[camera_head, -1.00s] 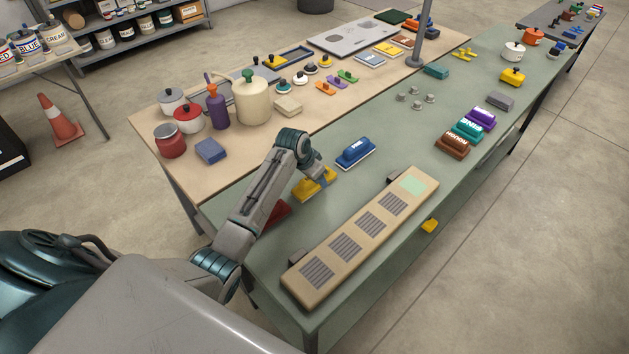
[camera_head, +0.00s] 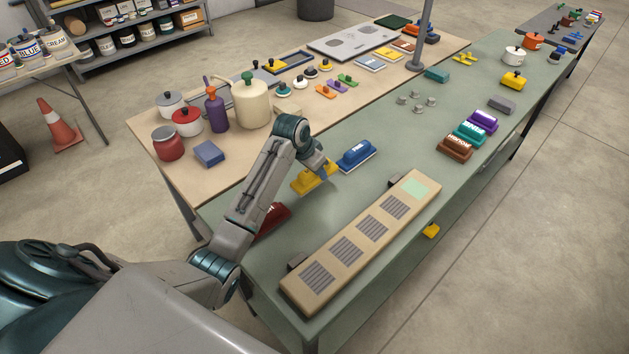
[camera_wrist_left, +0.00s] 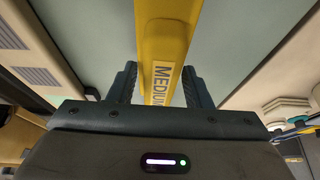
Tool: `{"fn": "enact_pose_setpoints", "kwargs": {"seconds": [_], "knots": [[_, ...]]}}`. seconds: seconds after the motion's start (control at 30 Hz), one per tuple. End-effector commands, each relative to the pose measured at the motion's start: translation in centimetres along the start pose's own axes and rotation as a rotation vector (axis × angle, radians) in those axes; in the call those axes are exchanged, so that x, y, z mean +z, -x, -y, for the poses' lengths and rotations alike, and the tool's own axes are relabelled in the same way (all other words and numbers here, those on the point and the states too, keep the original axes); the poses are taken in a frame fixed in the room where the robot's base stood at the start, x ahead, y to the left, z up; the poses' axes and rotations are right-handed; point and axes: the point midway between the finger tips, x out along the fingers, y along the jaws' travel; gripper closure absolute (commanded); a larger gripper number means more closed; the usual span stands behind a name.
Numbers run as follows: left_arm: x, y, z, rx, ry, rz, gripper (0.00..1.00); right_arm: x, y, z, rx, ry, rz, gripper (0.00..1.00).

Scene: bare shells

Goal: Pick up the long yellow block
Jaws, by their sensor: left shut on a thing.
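The long yellow block (camera_head: 309,182) is in my left gripper (camera_head: 322,172) at the left part of the green table (camera_head: 345,205). It appears slightly above the tabletop, beside the blue block. The arm hides part of the block in the head view. My right gripper is not in view.
A blue block (camera_head: 357,155) stands close right of the yellow one. A dark red block (camera_head: 271,219) is partly behind my arm. A long tan board (camera_head: 360,240) lies along the front edge. Brown, teal and purple blocks stand farther right.

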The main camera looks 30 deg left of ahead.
Motion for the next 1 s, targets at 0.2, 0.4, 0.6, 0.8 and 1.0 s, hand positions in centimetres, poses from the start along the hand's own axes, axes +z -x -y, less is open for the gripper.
{"fn": "enact_pose_setpoints", "kwargs": {"seconds": [0.2,0.4,0.6,0.8,1.0], "knots": [[3.6,1.1,-3.5,0.003,0.000,0.005,0.82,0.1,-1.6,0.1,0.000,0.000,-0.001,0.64],[6.3,2.7,-6.5,0.005,0.000,0.005,0.82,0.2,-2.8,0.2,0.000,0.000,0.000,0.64],[8.7,4.2,-9.0,0.004,0.001,0.005,0.82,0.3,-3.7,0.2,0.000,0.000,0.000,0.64],[10.0,5.1,-10.5,0.004,0.001,0.007,0.82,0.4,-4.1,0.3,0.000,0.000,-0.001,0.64],[10.3,5.4,-10.8,0.003,0.002,0.007,0.82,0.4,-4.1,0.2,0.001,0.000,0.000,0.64]]}}
